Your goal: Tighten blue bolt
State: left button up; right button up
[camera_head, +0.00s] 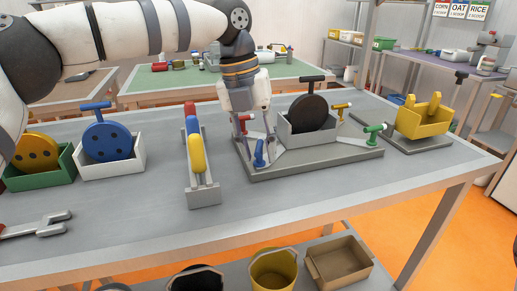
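The blue bolt (259,154) stands at the front left corner of the grey fixture plate (318,160). My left gripper (261,160) points down over that corner. Its two fingers are spread, one on each side of the blue bolt; whether either touches the bolt cannot be told. A red bolt (243,123) shows close behind the left finger. A grey holder (309,134) on the plate carries a black disc (308,113) with a handle. Yellow (341,107) and green (374,130) bolts are at its right side. My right gripper is not in view.
Left of the plate stands a narrow grey rack (203,195) with coloured pieces. Further left are a white box (112,166) with a blue disc and a green box (40,178) with a yellow disc. A wrench (38,227) lies at front left. A yellow holder (424,124) is at right.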

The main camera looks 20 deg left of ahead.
pick_arm(q)
jog(key=shift+d+f, duration=0.1)
jog(key=shift+f, duration=0.45)
grip_shut()
jog(key=shift+r, duration=0.1)
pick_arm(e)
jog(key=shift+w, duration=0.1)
pick_arm(q)
jog(key=shift+m, duration=1.1)
jog(key=m, duration=0.1)
jog(key=m+g, duration=0.1)
jog(key=shift+w+a+m, duration=0.1)
jog(key=shift+a+m, duration=0.1)
jog(key=shift+m, duration=0.2)
jog(key=m, duration=0.3)
jog(key=shift+w+a+m+g+b, duration=0.1)
jog(key=shift+a+m+g+b, duration=0.05)
jog(key=shift+m+g+b, duration=0.15)
jog(key=shift+w+a+m+y+b, duration=0.1)
jog(key=shift+m+y+b, duration=0.25)
jog(key=shift+m, duration=1.65)
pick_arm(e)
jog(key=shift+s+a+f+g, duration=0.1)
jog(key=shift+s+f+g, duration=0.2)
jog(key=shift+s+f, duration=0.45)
